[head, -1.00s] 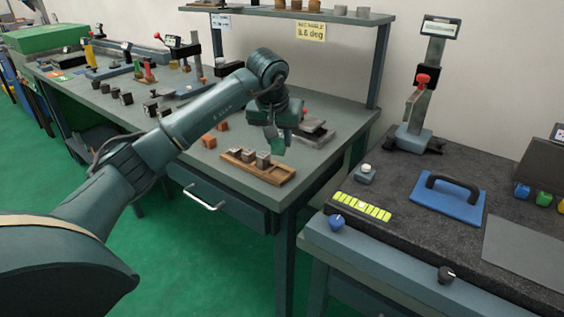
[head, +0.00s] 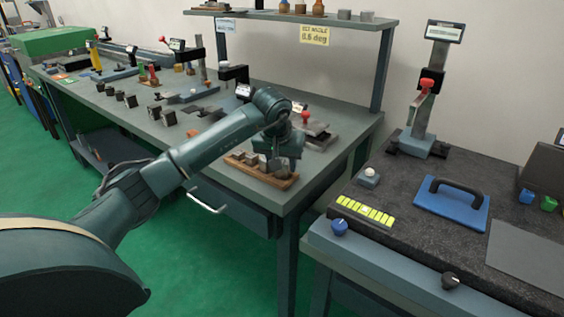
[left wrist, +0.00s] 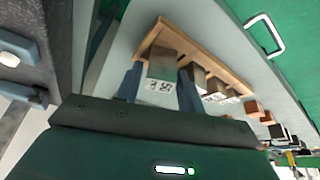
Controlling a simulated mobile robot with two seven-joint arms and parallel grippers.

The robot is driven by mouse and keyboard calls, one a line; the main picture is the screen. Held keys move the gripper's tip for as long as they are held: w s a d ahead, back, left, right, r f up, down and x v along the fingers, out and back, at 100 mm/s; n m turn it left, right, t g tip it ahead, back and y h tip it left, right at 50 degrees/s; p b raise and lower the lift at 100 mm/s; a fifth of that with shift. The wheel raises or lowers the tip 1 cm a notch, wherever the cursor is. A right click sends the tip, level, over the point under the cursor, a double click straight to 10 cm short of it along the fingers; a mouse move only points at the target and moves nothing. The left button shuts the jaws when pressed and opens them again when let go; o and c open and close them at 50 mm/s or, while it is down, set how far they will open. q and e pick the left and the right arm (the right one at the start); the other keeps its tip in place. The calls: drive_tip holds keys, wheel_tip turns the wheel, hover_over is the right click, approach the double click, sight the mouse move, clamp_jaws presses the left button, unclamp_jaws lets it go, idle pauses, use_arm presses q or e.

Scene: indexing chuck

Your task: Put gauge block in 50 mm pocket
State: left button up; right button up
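The wooden pocket tray (head: 262,177) lies near the front right corner of the long bench, with several grey blocks in a row on it. My left gripper (head: 284,165) is over its right end, pointing down. In the left wrist view, a grey metal gauge block (left wrist: 163,66) with a marked end stands between the two fingers of my left gripper (left wrist: 161,90), which lie close against its sides. The block is at the end of the tray (left wrist: 228,68); its base is hidden, so I cannot tell whether it is fully seated. My right gripper is out of view.
Orange blocks and several dark blocks stand on the bench left of the tray. A shelf (head: 300,17) rises behind. At right, a dark granite table (head: 385,215) holds a blue plate with a handle (head: 452,203) and a height gauge (head: 423,110).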

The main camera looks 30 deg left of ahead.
use_arm(q)
drive_tip(key=v, duration=1.2)
drive_tip(key=shift+r, duration=0.1)
